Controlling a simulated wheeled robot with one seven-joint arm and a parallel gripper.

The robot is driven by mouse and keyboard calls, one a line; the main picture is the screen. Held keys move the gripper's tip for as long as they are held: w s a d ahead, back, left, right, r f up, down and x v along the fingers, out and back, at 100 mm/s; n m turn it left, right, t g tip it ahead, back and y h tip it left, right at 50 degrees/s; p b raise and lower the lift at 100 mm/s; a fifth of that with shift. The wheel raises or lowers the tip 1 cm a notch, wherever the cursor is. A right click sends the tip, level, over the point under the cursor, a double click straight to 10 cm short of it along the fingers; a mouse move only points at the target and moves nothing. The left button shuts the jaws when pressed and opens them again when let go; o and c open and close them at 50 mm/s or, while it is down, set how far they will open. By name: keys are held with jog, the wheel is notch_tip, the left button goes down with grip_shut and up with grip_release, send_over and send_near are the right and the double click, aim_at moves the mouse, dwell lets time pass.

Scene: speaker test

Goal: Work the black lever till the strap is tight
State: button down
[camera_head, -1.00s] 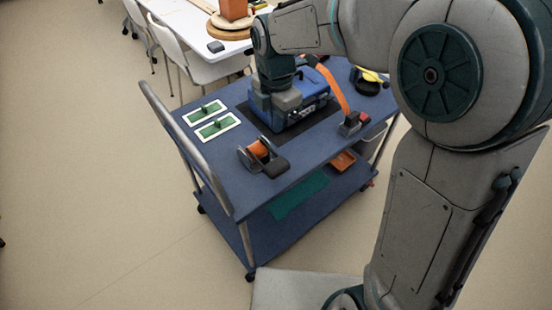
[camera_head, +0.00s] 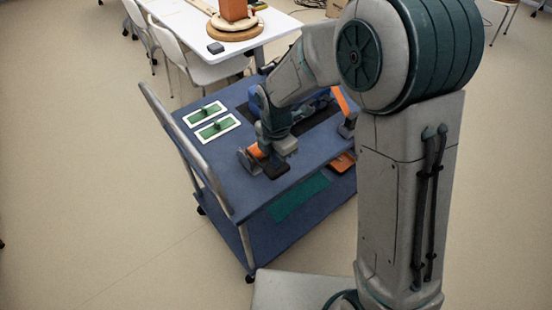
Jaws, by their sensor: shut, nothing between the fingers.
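The black lever (camera_head: 274,171) belongs to a ratchet with grey side plates (camera_head: 246,161) and a roll of orange strap (camera_head: 257,151), near the front edge of the blue cart top. My gripper (camera_head: 268,157) is shut and empty, pointing down right at the ratchet, just above or behind the lever. I cannot tell whether it touches the lever; its fingertips are hard to make out. The orange strap (camera_head: 343,101) also shows on the right, running down to an anchor (camera_head: 347,127). The blue case (camera_head: 306,122) is mostly hidden behind my arm.
A metal rail (camera_head: 185,150) bounds the cart's left side. A lower shelf (camera_head: 262,236) holds a teal mat (camera_head: 298,197). A white table (camera_head: 190,20) and chairs stand behind.

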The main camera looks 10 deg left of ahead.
aim_at(278, 169)
jog(key=shift+f, duration=0.4)
jog(key=shift+f+b, duration=0.25)
jog(key=shift+b, duration=0.15)
jog(key=b, duration=0.1)
jog(key=f+t+y+b, duration=0.1)
jog(key=b, duration=0.1)
jog(key=f+b, duration=0.1)
jog(key=shift+s+d+f+t+y, duration=0.2)
jog(key=shift+s+d+t+y, duration=0.05)
jog(key=shift+d+t+y, duration=0.05)
notch_tip(278, 169, down, 2)
jog(key=shift+s+f+b, duration=0.1)
jog(key=shift+b, duration=0.6)
jog(key=shift+s+d, duration=0.1)
jog(key=shift+s, duration=0.05)
